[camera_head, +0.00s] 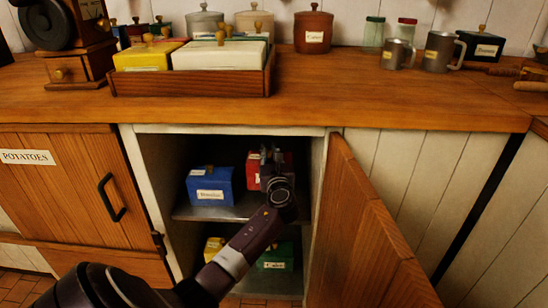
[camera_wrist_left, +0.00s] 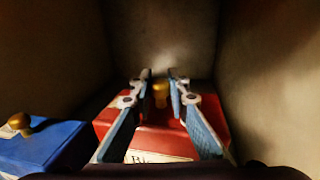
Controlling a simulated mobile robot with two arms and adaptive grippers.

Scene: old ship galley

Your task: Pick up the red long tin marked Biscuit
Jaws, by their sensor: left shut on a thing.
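The red long tin (camera_head: 251,165) sits on the upper shelf inside the open cupboard. Its lid has a gold knob, and its pale label is partly hidden by my left gripper (camera_head: 268,157) in the head view. In the left wrist view the red tin (camera_wrist_left: 162,132) lies below the gripper, and the label's first letters look like "Bi". The two fingers of the left gripper (camera_wrist_left: 160,78) are on either side of the gold knob (camera_wrist_left: 160,94), shut on it. Whether the tin is lifted off the shelf I cannot tell. My right gripper is not in view.
A blue tin (camera_head: 210,186) stands to the left on the same shelf (camera_head: 226,213). A yellow tin (camera_head: 214,247) and a green tin (camera_head: 276,257) are below. The open door (camera_head: 362,235) is at the right. The counter (camera_head: 400,105) above bears a tray and canisters.

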